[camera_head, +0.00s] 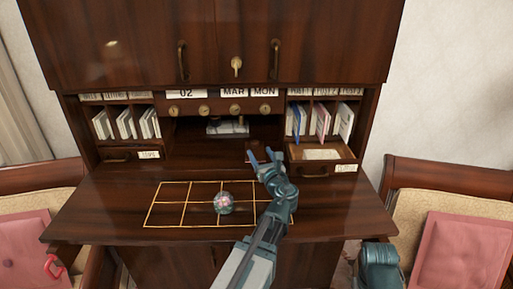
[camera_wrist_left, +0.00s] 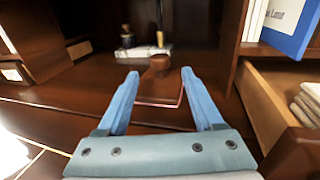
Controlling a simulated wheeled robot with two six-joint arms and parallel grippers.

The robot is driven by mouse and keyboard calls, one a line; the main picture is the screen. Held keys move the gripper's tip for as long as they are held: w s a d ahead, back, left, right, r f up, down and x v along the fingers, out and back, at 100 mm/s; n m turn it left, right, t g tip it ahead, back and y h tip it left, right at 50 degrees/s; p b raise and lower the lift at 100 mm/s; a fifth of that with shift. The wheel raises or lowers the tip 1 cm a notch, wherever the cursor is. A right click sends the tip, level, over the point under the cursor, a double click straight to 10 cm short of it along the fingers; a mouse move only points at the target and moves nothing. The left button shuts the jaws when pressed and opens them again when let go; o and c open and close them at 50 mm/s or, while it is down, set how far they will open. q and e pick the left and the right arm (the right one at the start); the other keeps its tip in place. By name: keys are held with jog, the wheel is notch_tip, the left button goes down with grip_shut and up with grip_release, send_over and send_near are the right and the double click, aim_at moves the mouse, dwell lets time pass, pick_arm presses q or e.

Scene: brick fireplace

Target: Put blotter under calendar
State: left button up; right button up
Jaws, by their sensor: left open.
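The calendar (camera_head: 235,93) is a row of white cards reading 02, MAR and MON above brass knobs, over the desk's central opening. What looks like the blotter (camera_wrist_left: 160,66), a dark piece with a round brown knob and a flat base with a reddish-white edge, lies at the front of that opening. Its edge shows small in the head view (camera_head: 250,161). My left gripper (camera_head: 262,155) is open. In the left wrist view its fingers (camera_wrist_left: 157,74) stand either side of the knob; I cannot tell whether they touch it. My right gripper is not in view.
An inkstand (camera_head: 228,128) stands deeper in the opening. A drawer (camera_head: 322,170) at the right is pulled out, close to my left gripper. A glass ball (camera_head: 223,203) sits on the yellow grid (camera_head: 165,205) on the desktop. Letter slots (camera_head: 125,120) flank the opening.

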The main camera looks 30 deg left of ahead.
pick_arm(q)
jog(key=v, duration=0.5)
jog(key=shift+s+d, duration=0.1)
jog(key=shift+d, duration=0.05)
dwell(0.3)
